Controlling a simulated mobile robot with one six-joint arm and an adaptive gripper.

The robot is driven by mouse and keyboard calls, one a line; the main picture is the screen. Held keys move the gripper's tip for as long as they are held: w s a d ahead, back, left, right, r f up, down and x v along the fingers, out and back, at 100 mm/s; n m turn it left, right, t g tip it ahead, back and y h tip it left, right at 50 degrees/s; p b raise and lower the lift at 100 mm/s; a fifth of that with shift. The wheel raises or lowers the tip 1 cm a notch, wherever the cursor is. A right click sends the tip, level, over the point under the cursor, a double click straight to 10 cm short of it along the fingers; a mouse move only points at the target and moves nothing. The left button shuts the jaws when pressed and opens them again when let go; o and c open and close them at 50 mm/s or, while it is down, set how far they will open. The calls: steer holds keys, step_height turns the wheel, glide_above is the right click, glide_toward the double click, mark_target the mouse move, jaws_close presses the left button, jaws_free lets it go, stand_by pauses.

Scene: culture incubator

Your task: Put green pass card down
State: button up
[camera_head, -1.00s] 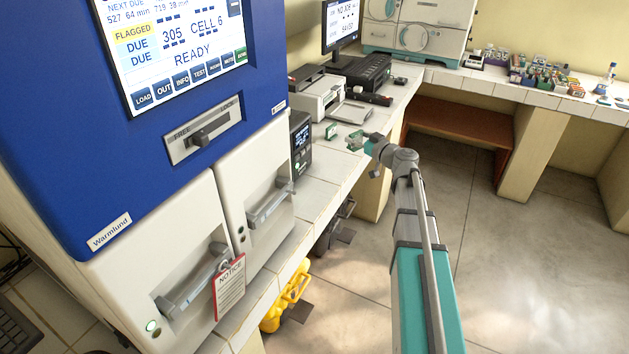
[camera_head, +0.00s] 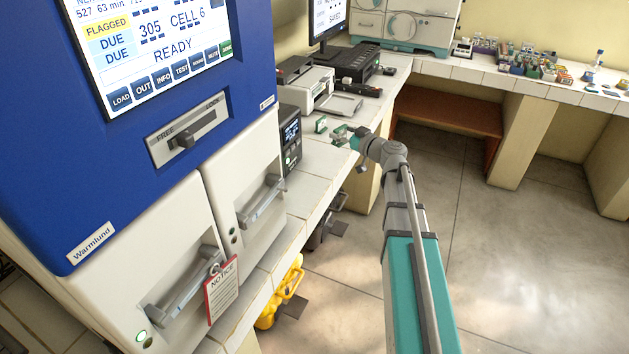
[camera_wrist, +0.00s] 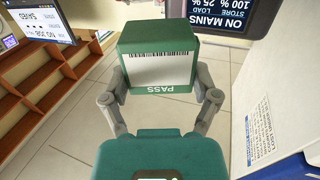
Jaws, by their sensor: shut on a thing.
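The green pass card (camera_wrist: 157,72) fills the middle of the wrist view. It is green with a white barcode panel and the word PASS, upside down in that view. My gripper (camera_wrist: 160,97) is shut on it, with one grey finger at each side. In the head view my gripper (camera_head: 337,132) is over the white tiled counter (camera_head: 319,160), and the small green card (camera_head: 321,125) shows just beyond its fingers. I cannot tell whether the card touches the counter.
A dark box with a screen (camera_head: 290,138) stands left of the card. A white printer (camera_head: 309,87) and a black machine (camera_head: 352,66) stand behind. The blue and white incubator (camera_head: 120,215) fills the left. Some counter tiles in front are bare.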

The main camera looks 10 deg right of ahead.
steer(key=s+a+f+n+g+y, duration=0.1)
steer(key=s+a+n+g+y, duration=0.2)
steer(key=s+a, duration=0.6)
steer(key=s+g+y+b, duration=0.1)
steer(key=s, duration=0.2)
steer(key=shift+s+a+n, duration=0.4)
steer(key=shift+w, duration=0.1)
steer(key=w+f+b, duration=0.2)
steer(key=w, duration=0.2)
steer(key=w+d+f+b, duration=0.1)
steer(key=w+f+b, duration=0.2)
steer(key=w, duration=0.1)
steer(key=w+f+b, duration=0.2)
steer(key=w, duration=0.1)
steer(key=shift+w+d+f+b, duration=0.25)
steer(key=shift+w+f+b, duration=0.1)
steer(key=shift+w+f, duration=0.05)
steer(key=shift+w+f+b, duration=0.6)
